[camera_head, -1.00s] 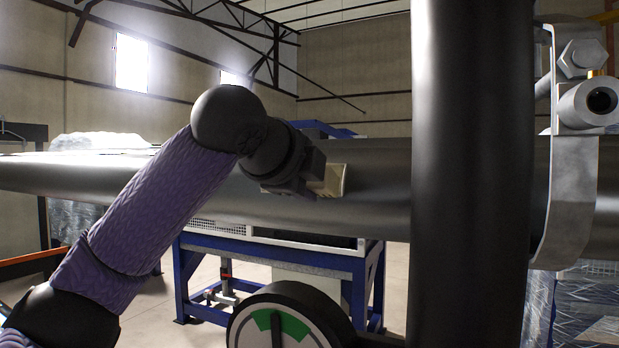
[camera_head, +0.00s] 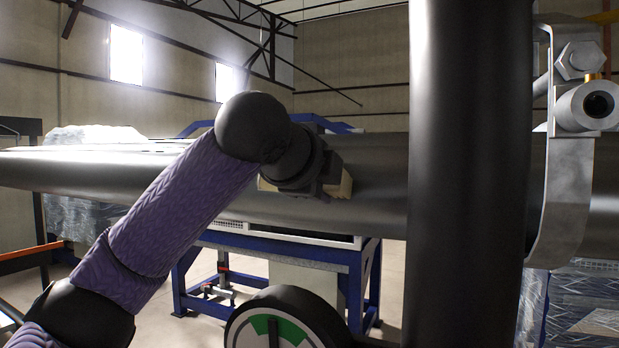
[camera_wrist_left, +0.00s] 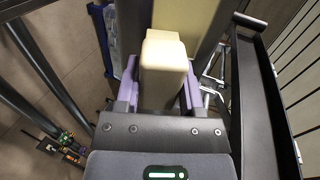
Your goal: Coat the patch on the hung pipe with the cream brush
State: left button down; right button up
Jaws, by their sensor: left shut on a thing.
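My left gripper (camera_head: 322,180) is up against the near side of the long dark hung pipe (camera_head: 378,180) in the head view. In the left wrist view my left gripper (camera_wrist_left: 160,92) has its purple fingers shut on the cream brush (camera_wrist_left: 163,62), a pale block. Beyond the brush a flat cream patch (camera_wrist_left: 188,16) lies on the pipe; the brush overlaps it in the picture, and I cannot tell whether they touch. In the head view cream edges show on both sides of the gripper, which hides most of the patch and brush. My right gripper is not in view.
A thick dark vertical post (camera_head: 465,180) stands close in front of the pipe. A metal bracket (camera_head: 568,190) with a bolt is at the right. A round green-marked gauge (camera_head: 285,322) is below, and a blue stand (camera_head: 300,258) is behind the pipe.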

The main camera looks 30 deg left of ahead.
pick_arm(q)
jog(key=shift+a+p, duration=0.3)
jog(key=shift+a, duration=0.8)
jog(key=shift+d, duration=1.2)
jog(key=shift+a+p, duration=0.4)
jog(key=shift+a, duration=0.75)
jog(key=shift+d, duration=1.2)
jog(key=shift+a+p, duration=0.45)
jog(key=shift+a, duration=0.85)
jog(key=shift+s+d, duration=0.1)
jog(key=shift+d, duration=0.05)
jog(key=shift+v, duration=0.85)
